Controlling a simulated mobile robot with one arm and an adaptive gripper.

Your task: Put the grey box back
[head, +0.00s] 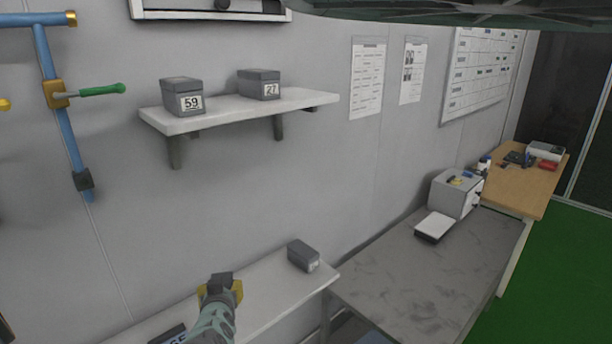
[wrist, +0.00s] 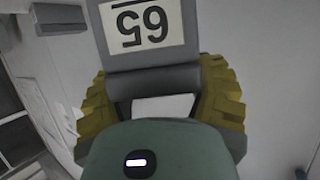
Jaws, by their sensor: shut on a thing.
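My gripper (head: 221,290), with yellow fingers, is shut on a grey box (wrist: 152,35). In the wrist view the box sits between the fingers (wrist: 160,95), its white number label upside down. In the head view only a small dark part of the held box (head: 222,278) shows above the fingers, over the lower shelf (head: 265,290). Whether it touches that shelf I cannot tell. Two grey boxes stand on the upper shelf (head: 225,112): box 59 (head: 180,92) at left and box 27 (head: 258,82) at right. Another grey box (head: 303,255) sits on the lower shelf.
The upper shelf has a gap between its boxes and bare room at its right end. A grey table (head: 420,270) with a light grey case (head: 457,193) stands at right. A blue wall rack with a green-handled tool (head: 100,90) is at left.

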